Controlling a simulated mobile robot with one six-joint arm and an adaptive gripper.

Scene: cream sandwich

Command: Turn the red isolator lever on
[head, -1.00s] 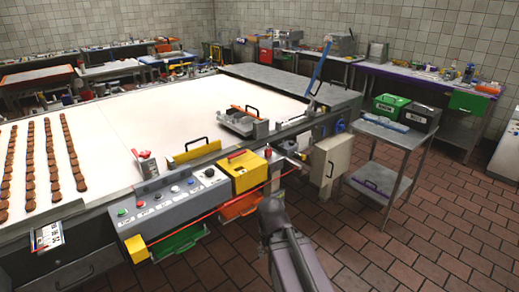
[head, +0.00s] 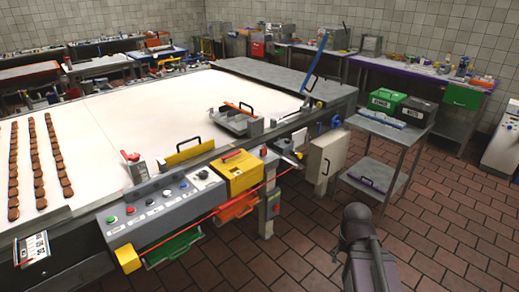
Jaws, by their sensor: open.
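The isolator lever cannot be told for certain at this size. A small red-topped handle (head: 130,156) stands on a grey block at the near edge of the white conveyor (head: 150,120). A yellow box (head: 240,172) with a red handle on top sits at the right end of the grey control panel (head: 165,205). My arm rises at the lower right, over the floor and apart from the machine. The fingers of my gripper are not visible.
A cream cabinet door (head: 328,162) sticks out at the machine's right end. A grey trolley (head: 390,130) carries a green box (head: 387,101) and a dark box. The tiled floor (head: 450,220) in front is clear. A blue lever (head: 318,62) stands tilted behind.

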